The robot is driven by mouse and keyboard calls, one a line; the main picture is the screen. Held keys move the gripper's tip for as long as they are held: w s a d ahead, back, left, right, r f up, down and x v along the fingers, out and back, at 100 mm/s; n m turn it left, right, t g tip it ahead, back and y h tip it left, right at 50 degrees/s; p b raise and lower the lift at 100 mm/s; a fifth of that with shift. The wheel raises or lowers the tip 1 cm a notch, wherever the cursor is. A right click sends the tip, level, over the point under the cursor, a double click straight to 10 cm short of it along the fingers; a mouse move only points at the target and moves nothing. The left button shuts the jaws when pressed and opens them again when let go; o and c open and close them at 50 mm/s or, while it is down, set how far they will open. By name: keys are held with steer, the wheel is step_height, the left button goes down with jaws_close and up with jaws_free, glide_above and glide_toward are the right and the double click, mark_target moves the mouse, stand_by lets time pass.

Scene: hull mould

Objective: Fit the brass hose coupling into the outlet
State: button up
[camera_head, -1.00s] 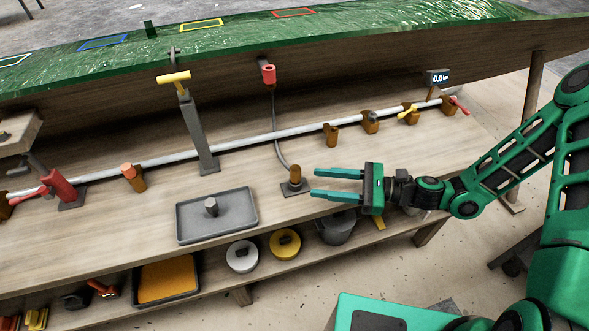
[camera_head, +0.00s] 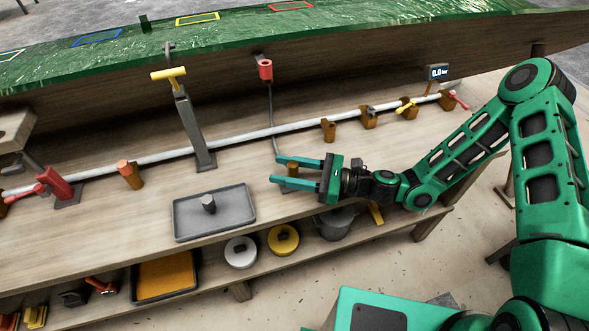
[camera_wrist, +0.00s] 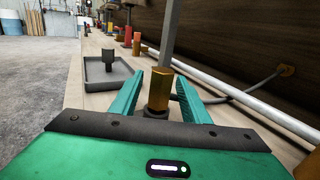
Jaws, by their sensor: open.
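The brass hose coupling (camera_head: 292,169) stands upright on a small dark base on the bench, with a grey hose joined near it. My gripper (camera_head: 284,173) is open, its two teal fingers reaching left on either side of the coupling. In the wrist view the coupling (camera_wrist: 159,90) stands between the open fingers (camera_wrist: 160,98), with a gap visible on both sides. Several brown fittings sit along the grey pipe, one of them bare (camera_head: 328,130); I cannot tell which is the outlet.
A grey tray (camera_head: 214,213) holding a small dark cylinder lies left of the gripper. A grey post with a yellow handle (camera_head: 169,73) stands behind the tray. A gauge (camera_head: 438,72) reads 0.0 bar.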

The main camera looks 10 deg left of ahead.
steer(key=shift+a, duration=0.95)
jaws_close()
